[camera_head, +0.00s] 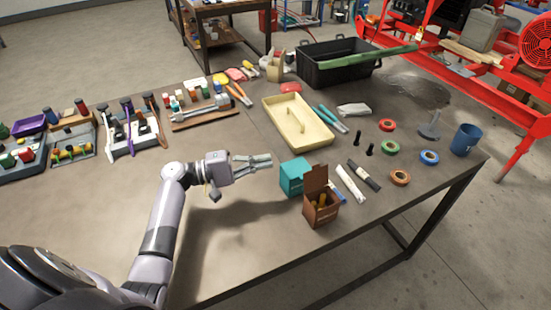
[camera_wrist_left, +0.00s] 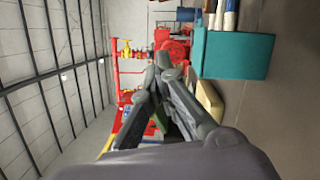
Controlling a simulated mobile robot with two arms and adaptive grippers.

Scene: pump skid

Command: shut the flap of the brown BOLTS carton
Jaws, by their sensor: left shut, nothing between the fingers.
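The brown carton (camera_head: 321,214) stands near the front edge of the table, at the right of centre in the head view. Its flap (camera_head: 315,179) stands up, so the carton is open, and yellowish-brown contents show inside. I cannot read any lettering on it. My left gripper (camera_head: 268,161) is shut and empty, above the table to the left of the carton and apart from it. In the left wrist view its fingers (camera_wrist_left: 163,62) meet at the tips. The brown carton cannot be made out clearly there. My right gripper is not in view.
A teal box (camera_head: 293,178) stands just behind and left of the brown carton; it also shows in the left wrist view (camera_wrist_left: 236,55). A cream tray (camera_head: 271,127) lies behind. The table front-left is clear.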

